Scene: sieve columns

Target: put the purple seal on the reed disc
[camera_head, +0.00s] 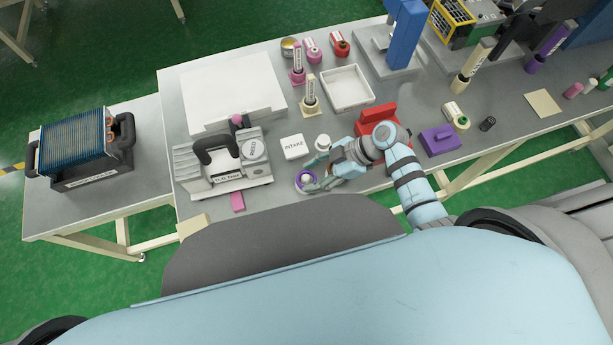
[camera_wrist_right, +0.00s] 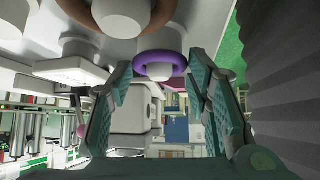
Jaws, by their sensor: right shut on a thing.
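The purple seal (camera_head: 305,181) is a purple ring with a pale rounded knob in its middle, near the front edge of the table in the head view. It also shows in the right wrist view (camera_wrist_right: 160,63), between the fingertips. My right gripper (camera_head: 314,177) is shut on it. I cannot tell whether the seal touches the table. A round white disc (camera_head: 254,149) with small dark lettering, apparently the reed disc, lies on the grey machine left of the gripper. My left gripper is not in the head view.
The grey machine (camera_head: 200,184) with a black handle stands at the left. A white INTAKE plate (camera_head: 292,146) lies between it and my right arm. A white tray (camera_head: 348,88), a red box (camera_head: 377,117) and a purple box (camera_head: 440,139) stand farther off. A pink block (camera_head: 237,201) lies near the front edge.

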